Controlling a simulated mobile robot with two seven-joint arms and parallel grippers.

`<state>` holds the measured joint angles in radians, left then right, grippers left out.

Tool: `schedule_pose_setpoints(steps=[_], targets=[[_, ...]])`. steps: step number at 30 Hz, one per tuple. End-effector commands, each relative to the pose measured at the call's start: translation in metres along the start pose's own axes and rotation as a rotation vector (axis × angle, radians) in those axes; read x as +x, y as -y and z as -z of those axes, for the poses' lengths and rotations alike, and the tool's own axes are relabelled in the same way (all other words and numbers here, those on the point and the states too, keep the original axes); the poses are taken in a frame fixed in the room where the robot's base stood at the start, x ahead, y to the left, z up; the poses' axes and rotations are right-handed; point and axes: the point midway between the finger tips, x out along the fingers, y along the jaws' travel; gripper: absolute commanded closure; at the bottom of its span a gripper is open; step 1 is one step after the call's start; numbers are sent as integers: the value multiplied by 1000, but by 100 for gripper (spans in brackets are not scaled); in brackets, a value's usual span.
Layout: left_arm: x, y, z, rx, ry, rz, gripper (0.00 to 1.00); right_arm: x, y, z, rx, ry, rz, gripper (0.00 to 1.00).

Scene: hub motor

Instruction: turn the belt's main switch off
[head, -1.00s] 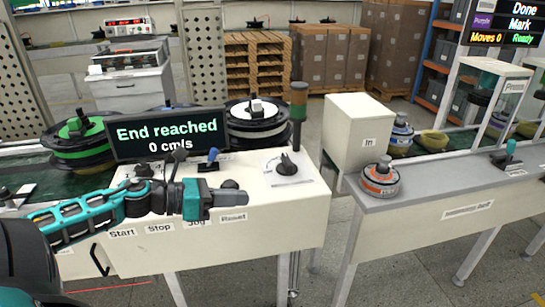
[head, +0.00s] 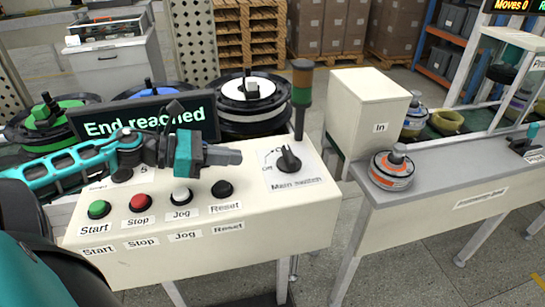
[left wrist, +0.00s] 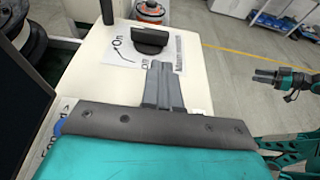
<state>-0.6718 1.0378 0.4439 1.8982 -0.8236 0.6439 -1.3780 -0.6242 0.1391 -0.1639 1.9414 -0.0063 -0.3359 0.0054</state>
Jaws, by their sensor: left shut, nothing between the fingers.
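The main switch (head: 288,160) is a black rotary knob on a white plate at the right of the cream control panel. Its bar runs toward the far side, lined up with the "On" mark; "Off" is printed to its left. It also shows in the left wrist view (left wrist: 150,38), straight ahead of the fingers. My left gripper (head: 238,157) is shut and empty above the panel, left of the knob and apart from it. Its fingers (left wrist: 160,70) point at the knob and partly cover the plate's "Off" print. My right gripper (left wrist: 266,76) shows small at the right; its jaw opening is unclear.
Green start (head: 99,209), red stop (head: 139,202), white jog (head: 181,195) and black reset (head: 222,189) buttons line the panel's front. A display (head: 150,130) reads "End reached". A signal lamp post (head: 302,85) stands behind the knob. A grey bench (head: 460,165) is right.

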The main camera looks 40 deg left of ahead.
Motion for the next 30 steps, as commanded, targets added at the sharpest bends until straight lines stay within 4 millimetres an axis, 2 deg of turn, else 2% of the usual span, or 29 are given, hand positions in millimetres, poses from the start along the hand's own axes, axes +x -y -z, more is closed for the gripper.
schedule_pose_setpoints(steps=[8,18,30], targets=[[8,0,0,0,2,1,100,0,-1,-4,-4,5,0,57],[48,0,0,3,2,1,100,7,-1,-13,-4,5,-1,57],[84,-1,-1,-1,4,-2,100,8,-1,-16,-4,5,-1,57]])
